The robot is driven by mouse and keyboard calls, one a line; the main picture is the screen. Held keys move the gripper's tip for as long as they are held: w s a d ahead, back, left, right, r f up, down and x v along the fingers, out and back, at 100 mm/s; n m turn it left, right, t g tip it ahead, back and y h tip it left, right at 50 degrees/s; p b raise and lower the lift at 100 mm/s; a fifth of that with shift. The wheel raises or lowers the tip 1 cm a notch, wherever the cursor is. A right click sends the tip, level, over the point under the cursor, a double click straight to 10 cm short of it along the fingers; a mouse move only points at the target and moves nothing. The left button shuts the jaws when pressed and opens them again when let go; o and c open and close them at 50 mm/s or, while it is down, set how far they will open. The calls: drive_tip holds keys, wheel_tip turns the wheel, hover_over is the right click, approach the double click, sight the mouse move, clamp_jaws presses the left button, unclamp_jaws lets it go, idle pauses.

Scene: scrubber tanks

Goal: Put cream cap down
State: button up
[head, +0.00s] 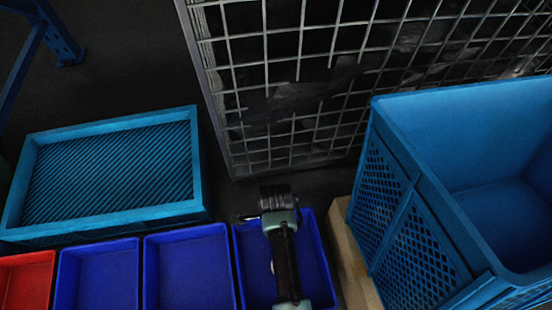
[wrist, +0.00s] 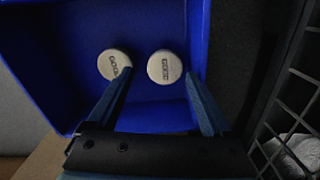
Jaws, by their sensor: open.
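Two round cream caps with dark lettering lie in a blue bin (wrist: 55,45) in the wrist view. One cream cap (wrist: 165,67) is between the tips of my open gripper (wrist: 159,73), nearer the right finger, and I see no finger closed on it. The other cream cap (wrist: 112,63) is to its left, its lower right edge partly hidden by the left finger. In the head view my arm reaches over the rightmost blue bin (head: 318,262) and hides much of its inside.
Left of that bin are two more blue bins (head: 188,268) and a red bin (head: 25,280). A large light-blue crate (head: 415,235) stands to the right, a shallow ribbed tray (head: 110,170) behind left. A wire mesh cage (head: 300,75) stands behind, close to the bin.

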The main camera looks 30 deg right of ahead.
wheel_tip(320, 180, up, 9)
drive_tip(key=p, duration=0.5)
drive_tip(key=shift+r, duration=0.15)
